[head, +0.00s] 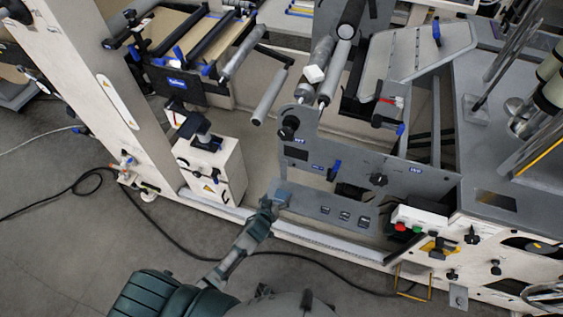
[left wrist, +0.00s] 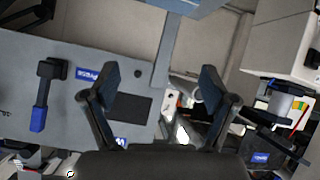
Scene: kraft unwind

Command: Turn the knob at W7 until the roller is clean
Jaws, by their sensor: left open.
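A black round knob (head: 290,122) sits on the upper left of the grey side plate (head: 335,150), above a small blue label that seems to read W7 (head: 298,140). Pale and grey rollers (head: 338,70) rise behind it, with a white block (head: 315,74) against one; their cleanness cannot be told. My left gripper (head: 278,194) is at the plate's lower left, below the knob and apart from it. In the left wrist view its fingers (left wrist: 162,88) are spread, with nothing held between them. A label starting with W (left wrist: 120,142) shows partly there; the knob is not visible.
Another black knob (head: 378,180) and a blue-handled lever (head: 334,170) are on the plate. A white box (head: 212,168) stands left of my gripper. Red and green buttons (head: 408,227) are at right. A black cable (head: 190,245) lies on the floor.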

